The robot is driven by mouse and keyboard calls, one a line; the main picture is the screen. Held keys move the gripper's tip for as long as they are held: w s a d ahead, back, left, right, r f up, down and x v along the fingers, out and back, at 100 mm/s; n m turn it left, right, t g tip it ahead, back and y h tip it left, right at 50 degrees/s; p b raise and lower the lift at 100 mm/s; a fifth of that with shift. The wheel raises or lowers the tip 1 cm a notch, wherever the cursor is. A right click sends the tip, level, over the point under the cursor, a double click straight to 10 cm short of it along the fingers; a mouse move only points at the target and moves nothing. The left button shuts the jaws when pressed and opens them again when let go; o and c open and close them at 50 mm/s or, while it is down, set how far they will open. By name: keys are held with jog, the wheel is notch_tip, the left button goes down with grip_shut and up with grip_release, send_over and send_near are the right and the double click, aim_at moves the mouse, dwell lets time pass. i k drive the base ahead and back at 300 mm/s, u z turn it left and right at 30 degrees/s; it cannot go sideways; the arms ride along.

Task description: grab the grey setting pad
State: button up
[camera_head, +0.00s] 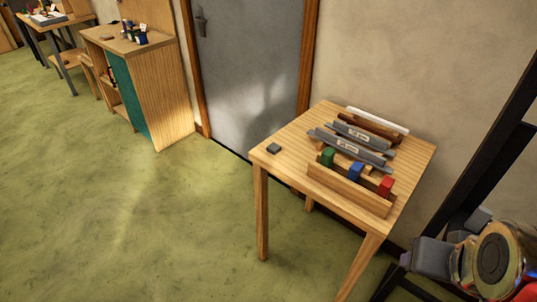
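A small dark grey block, which looks like the grey setting pad (274,148), lies flat on the wooden table (291,139) near its left corner. It stands apart from the other things on the table, and nothing covers it. My arm end shows at the lower right, with a round metal joint and grey blocky parts. My gripper (456,238) seems to be among these parts, well to the right of the pad and clear of it. I cannot make out whether its fingers are apart or together, or whether it holds anything.
A wooden rack (348,190) with green, blue and red blocks stands at the table's front right. Grey bars (350,148) and a white strip (377,120) lie behind it. A cabinet (150,85) stands left of the grey door (248,70). The green floor left of the table is clear.

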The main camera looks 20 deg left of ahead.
aim_at(274, 149)
jog(key=u, duration=1.8)
jog(key=k, duration=0.7)
jog(key=z, duration=0.65)
jog(key=i, duration=1)
